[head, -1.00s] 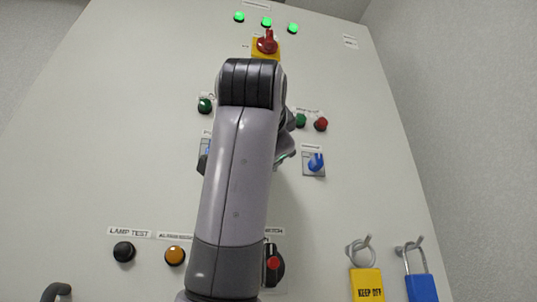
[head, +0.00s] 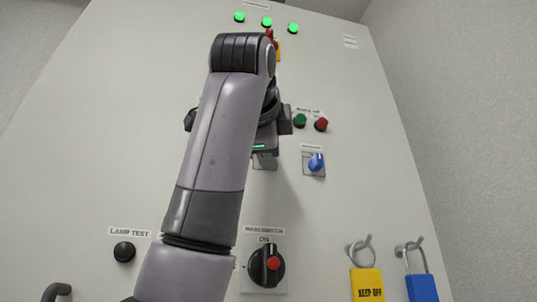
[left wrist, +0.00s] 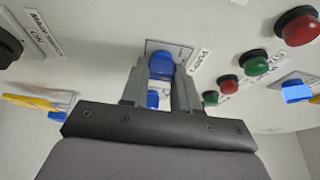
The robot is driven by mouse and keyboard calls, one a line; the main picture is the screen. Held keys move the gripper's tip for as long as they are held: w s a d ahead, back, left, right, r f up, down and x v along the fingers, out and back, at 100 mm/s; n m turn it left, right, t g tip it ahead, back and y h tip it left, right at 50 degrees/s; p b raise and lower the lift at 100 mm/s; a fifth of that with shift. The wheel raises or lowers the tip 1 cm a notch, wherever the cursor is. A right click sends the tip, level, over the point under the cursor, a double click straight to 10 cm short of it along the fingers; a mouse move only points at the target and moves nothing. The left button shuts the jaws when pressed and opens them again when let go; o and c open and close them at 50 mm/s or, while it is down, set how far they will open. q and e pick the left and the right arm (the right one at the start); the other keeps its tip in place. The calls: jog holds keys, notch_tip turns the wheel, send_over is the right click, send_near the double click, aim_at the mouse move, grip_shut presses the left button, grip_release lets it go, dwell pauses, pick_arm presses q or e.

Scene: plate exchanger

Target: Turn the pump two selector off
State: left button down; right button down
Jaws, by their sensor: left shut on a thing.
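My left gripper (left wrist: 160,82) is shut on a blue selector knob (left wrist: 160,63) on the panel, with one finger on each side of it. In the head view my left gripper (head: 265,160) is at mid-panel, and my arm and wrist hide the held knob. Another blue selector (head: 316,162) shows apart to its right, its handle nearly upright. My right gripper is not in view.
The black main switch (head: 267,265) with a red centre lies below. Green (head: 300,121) and red (head: 321,124) buttons are at upper right. A yellow padlock (head: 366,284) and a blue padlock (head: 421,288) hang at lower right. My arm covers the panel's left-middle.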

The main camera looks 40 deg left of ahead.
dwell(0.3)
pick_arm(q)
jog(key=c, duration=0.8)
grip_release()
jog(key=shift+c, duration=0.2)
jog(key=b+v, duration=0.1)
jog(key=v, duration=0.6)
jog(key=shift+b, duration=0.35)
jog(key=shift+s, duration=0.1)
jog(key=shift+d, duration=0.1)
